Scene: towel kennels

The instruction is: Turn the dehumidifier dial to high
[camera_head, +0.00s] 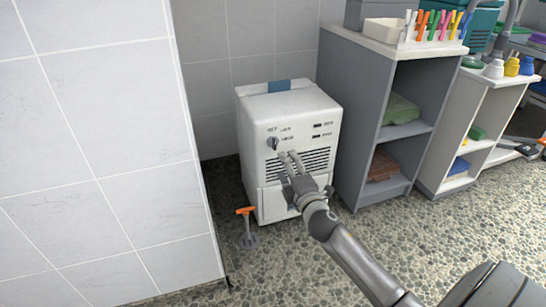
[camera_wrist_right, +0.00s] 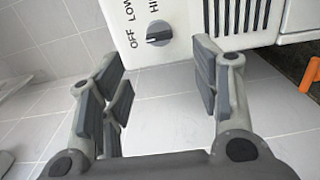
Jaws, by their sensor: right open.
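The white dehumidifier (camera_head: 290,120) stands on the floor against the tiled wall. Its dark grey round dial (camera_head: 273,143) is at the upper left of its front. In the right wrist view the dial (camera_wrist_right: 159,33) sits among the labels OFF, LOW and one starting HI, partly cut off. I cannot tell for sure which label it points to. My right gripper (camera_head: 288,156) is in front of the unit, just right of and below the dial. In the right wrist view its fingers (camera_wrist_right: 162,80) are spread and empty, with the dial beyond them, apart. My left gripper is not in view.
An orange-handled tool (camera_head: 246,211) stands on the floor beside the unit's lower left. A grey shelf (camera_head: 351,110) with folded towels stands close on the right. A tiled wall (camera_head: 110,150) juts out at the left. Pebbled floor (camera_head: 290,265) in front is open.

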